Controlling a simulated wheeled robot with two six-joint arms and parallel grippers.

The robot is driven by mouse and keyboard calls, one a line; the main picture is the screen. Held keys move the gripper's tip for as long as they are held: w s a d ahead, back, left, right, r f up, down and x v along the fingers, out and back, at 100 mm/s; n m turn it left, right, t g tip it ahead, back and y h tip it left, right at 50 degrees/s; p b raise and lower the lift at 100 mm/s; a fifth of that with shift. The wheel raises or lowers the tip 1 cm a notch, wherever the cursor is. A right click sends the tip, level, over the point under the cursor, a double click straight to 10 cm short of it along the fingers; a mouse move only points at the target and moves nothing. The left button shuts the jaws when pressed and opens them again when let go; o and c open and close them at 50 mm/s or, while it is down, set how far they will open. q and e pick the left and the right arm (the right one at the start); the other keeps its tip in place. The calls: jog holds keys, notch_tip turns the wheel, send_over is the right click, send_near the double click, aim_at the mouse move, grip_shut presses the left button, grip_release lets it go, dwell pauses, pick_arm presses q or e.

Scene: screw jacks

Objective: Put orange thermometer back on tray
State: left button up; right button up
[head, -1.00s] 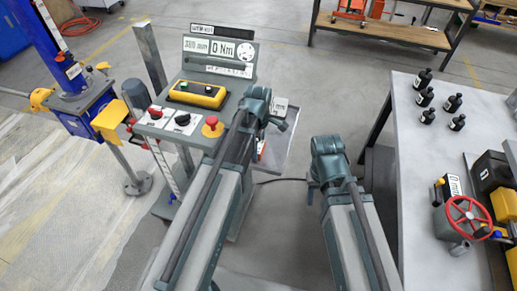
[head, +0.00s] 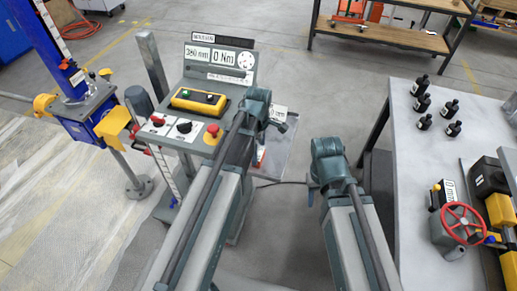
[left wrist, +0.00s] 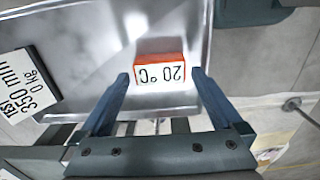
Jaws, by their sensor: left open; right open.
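The orange thermometer (left wrist: 160,72), a small orange block with a white face reading 20 °C, shows at the metal tray (left wrist: 90,40) in the left wrist view. My left gripper (left wrist: 160,78) is open, with one finger on each side of the thermometer; I cannot tell whether they touch it. In the head view, the tray (head: 284,150) is partly hidden behind my left arm, and a bit of orange-red (head: 260,157) shows beside that arm. My right gripper (head: 313,190) is low in the middle, away from the tray, its fingers mostly hidden.
A white label block (left wrist: 28,88) lies at the tray's left side. The control console (head: 205,105) with a red button stands left of my left arm. A grey table (head: 410,150) with black bottles and a red handwheel (head: 462,223) is at the right.

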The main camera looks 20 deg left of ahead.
pick_arm(q)
notch_tip(320, 180, up, 9)
jog(key=p, duration=0.8)
jog(key=s+m, duration=0.9)
jog(key=m, duration=0.8)
jog(key=s+d+f+m+b, duration=0.2)
jog(key=d, duration=0.3)
jog(key=s+d+f+m+y+b, duration=0.1)
jog(key=s+d+f+m+b, duration=0.1)
jog(key=d, duration=0.3)
jog(key=shift+s+d, duration=0.25)
jog(key=shift+s, duration=0.4)
jog(key=shift+a, duration=0.1)
